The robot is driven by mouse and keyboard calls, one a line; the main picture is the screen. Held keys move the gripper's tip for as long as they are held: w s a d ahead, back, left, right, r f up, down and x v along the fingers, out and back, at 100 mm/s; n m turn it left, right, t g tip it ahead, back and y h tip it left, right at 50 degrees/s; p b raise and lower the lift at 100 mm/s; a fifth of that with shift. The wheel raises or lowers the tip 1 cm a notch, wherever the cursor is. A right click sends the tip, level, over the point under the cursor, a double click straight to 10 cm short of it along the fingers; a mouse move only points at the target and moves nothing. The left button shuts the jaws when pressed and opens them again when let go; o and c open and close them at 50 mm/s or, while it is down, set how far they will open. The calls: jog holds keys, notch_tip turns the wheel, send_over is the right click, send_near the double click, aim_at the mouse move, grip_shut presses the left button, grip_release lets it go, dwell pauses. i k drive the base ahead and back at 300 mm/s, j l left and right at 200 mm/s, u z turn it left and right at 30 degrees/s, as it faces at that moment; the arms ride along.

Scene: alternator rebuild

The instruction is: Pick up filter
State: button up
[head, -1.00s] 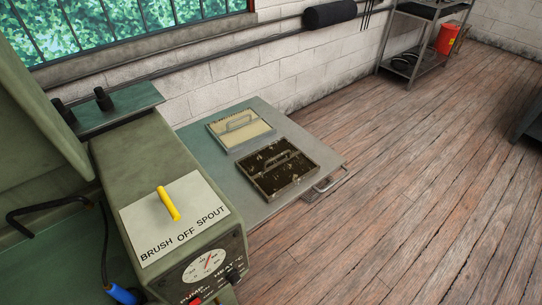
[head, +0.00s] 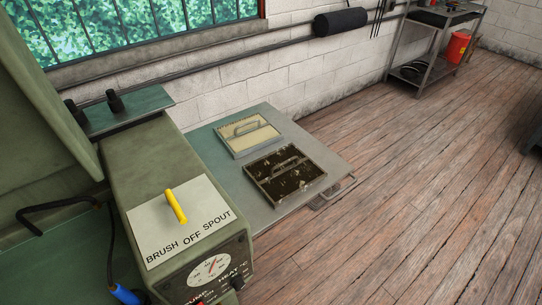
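Two flat, square framed panels with handles on top, which look like filters, lie side by side on a grey-green table in the head view. The farther panel is clean and cream-coloured (head: 248,137). The nearer panel is dark brown and dirty with pale flecks (head: 285,175). They lie close together. I cannot tell which of the two the task means. My gripper is not in view.
The grey-green table (head: 215,167) has a metal handle at its right end. A green machine (head: 152,165) labelled "BRUSH OFF SPOUT", with a yellow handle (head: 176,206) and a dial, stands at its left. A metal shelf (head: 427,60) and red bucket (head: 459,46) stand far right. Wooden floor at right is open.

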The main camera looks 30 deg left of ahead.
aim_at(281, 175)
jog(key=i+l, duration=0.1)
jog(key=i+l+u, duration=0.6)
jog(key=i+l, duration=0.2)
jog(key=i, duration=0.1)
